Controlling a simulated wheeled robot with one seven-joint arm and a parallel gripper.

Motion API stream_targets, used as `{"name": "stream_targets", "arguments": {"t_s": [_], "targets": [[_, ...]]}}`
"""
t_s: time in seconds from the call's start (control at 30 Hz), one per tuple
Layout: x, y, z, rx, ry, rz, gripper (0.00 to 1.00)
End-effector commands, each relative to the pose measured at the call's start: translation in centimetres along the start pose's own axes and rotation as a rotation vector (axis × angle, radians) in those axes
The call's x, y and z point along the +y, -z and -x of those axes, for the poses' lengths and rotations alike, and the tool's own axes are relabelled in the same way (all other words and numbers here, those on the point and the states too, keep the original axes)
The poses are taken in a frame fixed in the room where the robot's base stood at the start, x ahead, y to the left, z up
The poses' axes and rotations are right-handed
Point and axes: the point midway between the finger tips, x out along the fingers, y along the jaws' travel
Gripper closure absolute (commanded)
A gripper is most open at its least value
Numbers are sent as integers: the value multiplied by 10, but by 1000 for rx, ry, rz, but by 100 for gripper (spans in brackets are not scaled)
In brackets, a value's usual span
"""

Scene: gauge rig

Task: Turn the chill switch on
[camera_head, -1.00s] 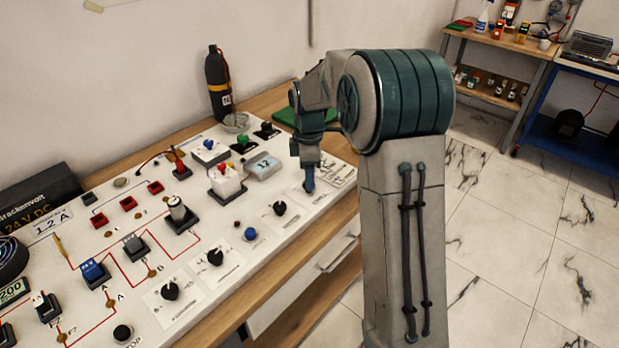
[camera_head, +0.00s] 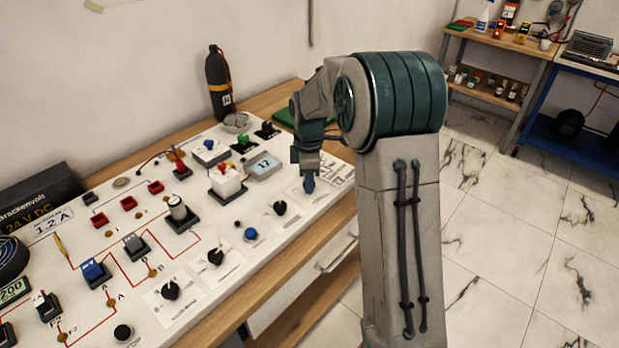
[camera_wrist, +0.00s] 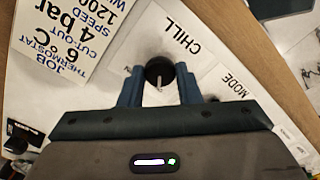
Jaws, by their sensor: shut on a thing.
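The chill switch is a round black knob (camera_wrist: 158,68) with a white pointer line, on a pale plate marked CHILL (camera_wrist: 187,34). In the wrist view the line points towards the bottom of the picture, at my gripper's side. My gripper (camera_wrist: 159,80) has its two blue fingers on either side of the knob and is shut on it. In the head view my gripper (camera_head: 309,187) reaches down to the far right end of the white panel (camera_head: 262,222), and its fingers hide the knob.
Another black knob (camera_head: 280,208) is the nearest neighbour on the panel, with a blue button (camera_head: 250,234) farther left. A job card (camera_wrist: 68,40) lies beside the chill plate. The wooden bench edge (camera_wrist: 265,60) is close.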

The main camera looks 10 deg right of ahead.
Motion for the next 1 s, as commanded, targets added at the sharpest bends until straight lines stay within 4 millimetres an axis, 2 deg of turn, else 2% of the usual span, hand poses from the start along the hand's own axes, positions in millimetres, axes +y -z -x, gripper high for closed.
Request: {"name": "stream_targets", "arguments": {"t_s": [0.37,1.0], "targets": [[2,-1,2,0,-8,-214,92],[3,0,3,4,-11,-817,92]]}}
